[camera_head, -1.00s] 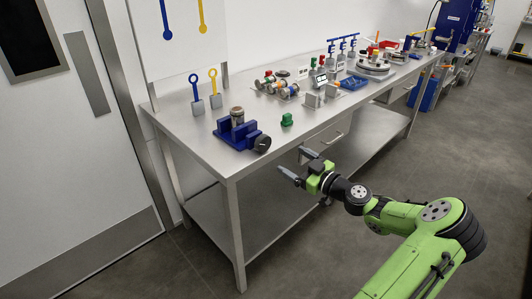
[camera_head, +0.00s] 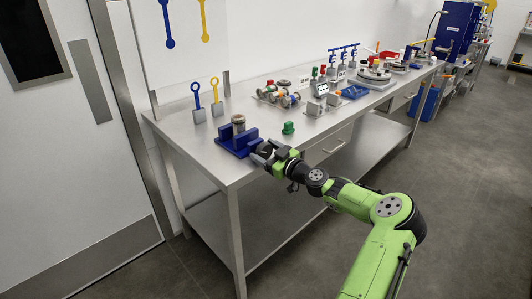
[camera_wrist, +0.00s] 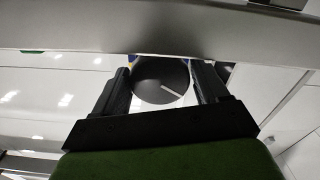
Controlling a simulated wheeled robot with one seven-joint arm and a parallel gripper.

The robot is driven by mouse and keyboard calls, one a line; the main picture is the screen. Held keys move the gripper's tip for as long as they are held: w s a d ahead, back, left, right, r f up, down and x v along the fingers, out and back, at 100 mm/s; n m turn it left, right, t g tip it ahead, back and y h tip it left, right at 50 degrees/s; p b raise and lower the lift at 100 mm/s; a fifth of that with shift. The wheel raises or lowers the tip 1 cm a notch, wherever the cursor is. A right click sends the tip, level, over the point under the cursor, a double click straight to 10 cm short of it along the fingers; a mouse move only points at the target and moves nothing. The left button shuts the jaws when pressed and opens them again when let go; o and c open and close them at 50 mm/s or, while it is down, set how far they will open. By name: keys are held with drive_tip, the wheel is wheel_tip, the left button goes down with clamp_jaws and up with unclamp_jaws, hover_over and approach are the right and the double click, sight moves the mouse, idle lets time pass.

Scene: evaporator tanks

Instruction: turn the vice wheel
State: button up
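The blue vice (camera_head: 230,145) stands near the front left corner of the metal bench, with a grey metal cylinder (camera_head: 238,124) upright in it. Its dark round wheel (camera_head: 265,150) faces my gripper (camera_head: 266,155), which partly hides it in the head view. In the wrist view the black wheel (camera_wrist: 150,94) with a pale line on its face lies between the two fingers (camera_wrist: 163,80). The fingers are spread, one on either side of the wheel. I cannot tell whether they touch it.
A green knob (camera_head: 288,128) stands on the bench right of the vice. Blue and yellow tools (camera_head: 206,95) stand behind it in grey blocks. Valves (camera_head: 282,96) and a blue tray (camera_head: 355,92) are further right. The drawer handle (camera_head: 334,147) juts from the bench front.

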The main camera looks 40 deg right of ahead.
drive_tip(key=c, duration=0.7)
drive_tip(key=shift+m, duration=0.3)
drive_tip(key=shift+m+p, duration=0.65)
drive_tip(key=shift+m, duration=2.05)
drive_tip(key=shift+d, duration=0.1)
drive_tip(key=o, duration=1.1)
drive_tip(key=shift+c, duration=0.2)
drive_tip(key=s+p, duration=0.1)
drive_tip(key=s, duration=1.4)
drive_tip(key=shift+s+d+p, duration=0.2)
drive_tip(key=shift+s+p, duration=0.1)
drive_tip(key=shift+s, duration=0.1)
